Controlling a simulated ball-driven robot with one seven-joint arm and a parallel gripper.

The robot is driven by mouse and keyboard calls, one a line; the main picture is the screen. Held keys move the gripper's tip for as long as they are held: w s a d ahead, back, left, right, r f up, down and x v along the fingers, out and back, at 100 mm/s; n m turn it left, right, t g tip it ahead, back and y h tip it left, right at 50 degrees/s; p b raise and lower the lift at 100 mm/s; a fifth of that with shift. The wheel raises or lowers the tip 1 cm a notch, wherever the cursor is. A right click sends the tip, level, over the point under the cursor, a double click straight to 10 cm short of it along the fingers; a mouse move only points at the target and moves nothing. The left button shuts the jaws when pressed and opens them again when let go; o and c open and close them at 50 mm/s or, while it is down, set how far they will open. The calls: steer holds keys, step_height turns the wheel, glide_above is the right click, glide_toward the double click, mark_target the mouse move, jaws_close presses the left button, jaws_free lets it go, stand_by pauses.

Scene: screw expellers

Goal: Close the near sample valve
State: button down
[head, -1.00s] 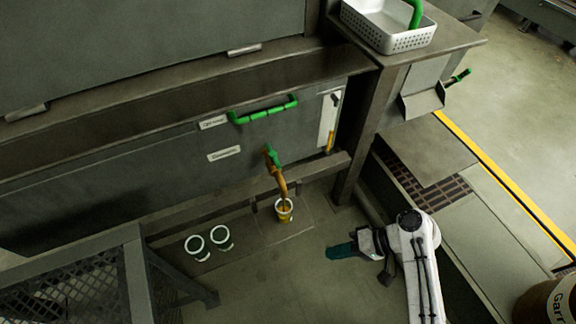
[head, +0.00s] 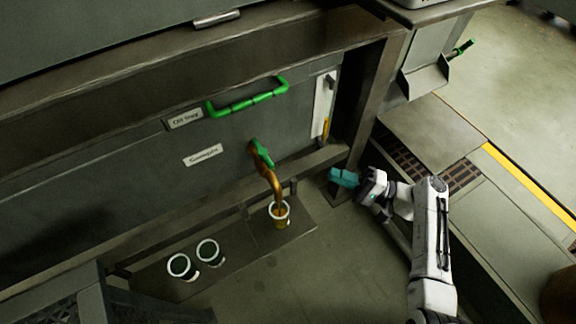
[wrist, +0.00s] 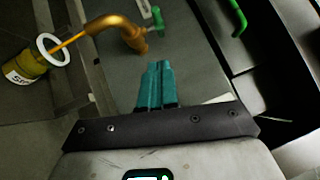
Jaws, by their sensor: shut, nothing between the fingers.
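The sample valve is a brass spout (head: 271,179) with a green lever (head: 262,153) on the grey machine wall. A yellow stream runs from the spout into a cup (head: 279,214) standing below it. In the wrist view the spout (wrist: 113,25), green lever (wrist: 157,20) and cup (wrist: 30,65) show at the upper left, ahead of the fingers. My gripper (head: 343,178) has teal fingers, is shut and empty, and is to the right of the spout, apart from it. The fingers (wrist: 157,84) lie together in the wrist view.
Two white-rimmed cups (head: 181,267) (head: 208,252) stand on the low shelf (head: 240,262) left of the filling cup. A green bar handle (head: 248,104) is above the valve. A post (head: 375,105) rises behind my gripper. A dark mesh frame (head: 70,303) is at lower left.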

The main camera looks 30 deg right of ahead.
steer(key=shift+a, duration=0.1)
glide_toward(270, 160)
steer(key=w, duration=0.4)
steer(key=a, duration=0.2)
steer(key=shift+s+a, duration=0.1)
steer(key=shift+a, duration=0.25)
steer(key=shift+a+r, duration=0.1)
steer(key=shift+a, duration=0.35)
steer(key=shift+s+a+m+t+h, duration=0.1)
steer(key=shift+a+m+t+h, duration=0.2)
steer(key=shift+h, duration=0.1)
